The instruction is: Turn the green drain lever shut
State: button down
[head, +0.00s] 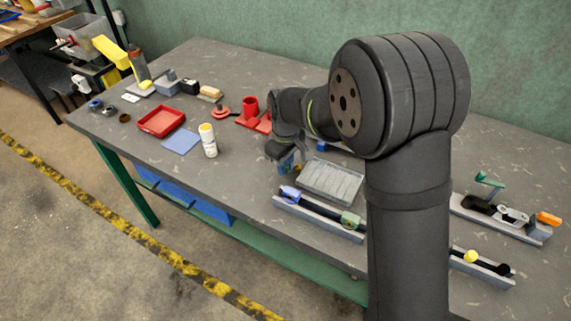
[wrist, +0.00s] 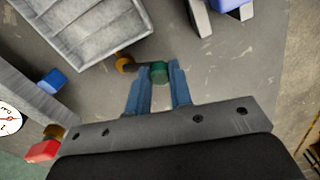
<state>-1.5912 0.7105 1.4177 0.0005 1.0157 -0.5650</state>
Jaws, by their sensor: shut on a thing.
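The green drain lever (wrist: 159,71) is in the wrist view, a short green grip on a dark stem. The stem runs to a brass valve fitting (wrist: 124,62) beside the corner of a grey ribbed tray (wrist: 82,32). My gripper (wrist: 158,80) has its blue fingers closed on either side of the green grip. In the head view my gripper (head: 286,163) is low over the bench at the left end of the grey tray (head: 331,181). The lever is mostly hidden there by my gripper.
A rail with blue and green clamps (head: 320,215) lies just in front of the tray. A red stand (head: 250,113) and a white bottle with a yellow cap (head: 208,140) stand to the left. Another fixture with a green crank (head: 489,181) is at the right. The bench's front left is mostly clear.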

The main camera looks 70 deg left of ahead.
jog(key=shift+a+m, duration=0.1)
jog(key=shift+m, duration=0.2)
jog(key=m, duration=0.1)
jog(key=a+m, duration=0.1)
jog(key=shift+s+m, duration=0.2)
jog(key=shift+m, duration=0.2)
jog(key=m, duration=0.1)
jog(key=a+m, duration=0.1)
jog(key=m, duration=0.1)
jog(key=shift+a+m, duration=0.3)
jog(key=m, duration=0.1)
jog(key=a+m, duration=0.1)
jog(key=m, duration=0.1)
jog(key=shift+w+a, duration=0.15)
jog(key=shift+w, duration=0.1)
jog(key=shift+w+a+m, duration=0.2)
jog(key=shift+a+m, duration=0.1)
jog(key=shift+m, duration=0.7)
jog(key=shift+w+a+m, duration=0.15)
jog(key=shift+a+m, duration=0.1)
jog(key=shift+m, duration=0.75)
jog(key=c, duration=1.3)
grip_release()
